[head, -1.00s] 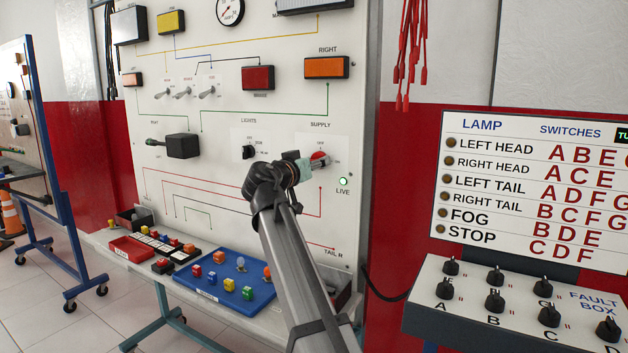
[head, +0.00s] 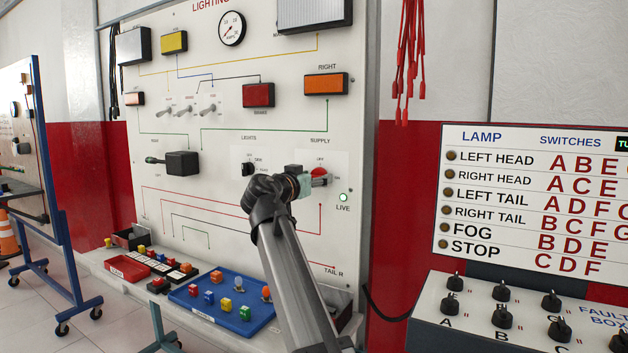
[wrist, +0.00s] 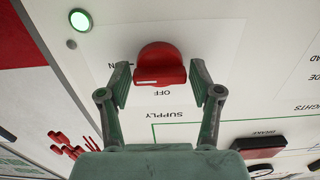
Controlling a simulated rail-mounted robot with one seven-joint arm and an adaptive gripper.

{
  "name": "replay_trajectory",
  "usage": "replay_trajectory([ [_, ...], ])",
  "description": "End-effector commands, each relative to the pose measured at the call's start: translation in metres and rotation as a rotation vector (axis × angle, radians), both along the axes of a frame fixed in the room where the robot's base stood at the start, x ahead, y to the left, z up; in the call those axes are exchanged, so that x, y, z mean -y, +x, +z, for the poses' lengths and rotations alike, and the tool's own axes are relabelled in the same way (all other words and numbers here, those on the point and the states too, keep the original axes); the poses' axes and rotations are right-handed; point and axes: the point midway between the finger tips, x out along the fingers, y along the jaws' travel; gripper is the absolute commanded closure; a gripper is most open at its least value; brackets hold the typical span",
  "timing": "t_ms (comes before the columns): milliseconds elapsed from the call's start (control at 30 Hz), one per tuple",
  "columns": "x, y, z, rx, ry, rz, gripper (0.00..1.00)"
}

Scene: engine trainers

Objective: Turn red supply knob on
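The red supply knob (wrist: 160,62) sits on the white board below the SUPPLY label in the wrist view, where the lettering appears upside down. Its white mark is at the left end of its bar, on the side of the ON label. In the head view the knob (head: 320,172) is partly hidden by my gripper (head: 318,182). In the wrist view my gripper (wrist: 160,82) has one finger on each side of the knob, very close to its edges. I cannot tell whether the fingers touch it.
A green LIVE lamp (head: 343,197) glows beside the knob. The black lights knob (head: 248,169) is left of my gripper. A blue tray (head: 215,318) with small coloured parts lies below. The fault box (head: 510,315) stands at the right, and red leads (head: 409,60) hang above.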

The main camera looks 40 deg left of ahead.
Motion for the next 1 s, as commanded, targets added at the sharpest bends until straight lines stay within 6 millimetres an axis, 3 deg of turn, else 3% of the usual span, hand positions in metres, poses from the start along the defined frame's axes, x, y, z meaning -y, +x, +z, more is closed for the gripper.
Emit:
replay_trajectory([
  [467, 0.002, -0.009, -0.001, -0.001, -0.001, 0.000, 0.22],
  [1000, 0.018, -0.099, -0.002, -0.001, -0.001, 0.001, 0.22],
])
